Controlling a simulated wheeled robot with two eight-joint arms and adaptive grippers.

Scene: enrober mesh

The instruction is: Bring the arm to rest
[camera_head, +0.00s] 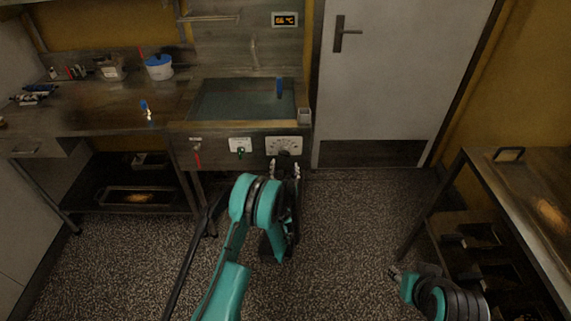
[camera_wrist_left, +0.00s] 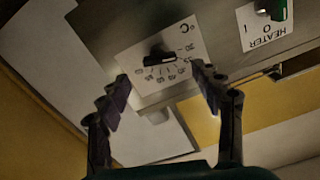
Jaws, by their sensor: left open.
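My left gripper (camera_head: 284,168) is open in front of the sink unit, just below the temperature dial (camera_head: 284,146). In the left wrist view its two fingers (camera_wrist_left: 160,78) stand apart, with nothing between them. The black knob on the white °C plate (camera_wrist_left: 165,55) shows beyond the fingertips, upside down, and no finger is on it. My left arm reaches forward from the bottom of the head view. My right gripper (camera_head: 394,273) is low at the right, over the floor; it is too small to tell whether its jaws are apart.
A green heater switch (camera_head: 240,152) is left of the dial and shows in the left wrist view (camera_wrist_left: 278,10). Above is a water-filled basin (camera_head: 240,99) with a blue-handled item. A worktop (camera_head: 90,108) is at left, a metal table (camera_head: 520,175) at right. The floor between is clear.

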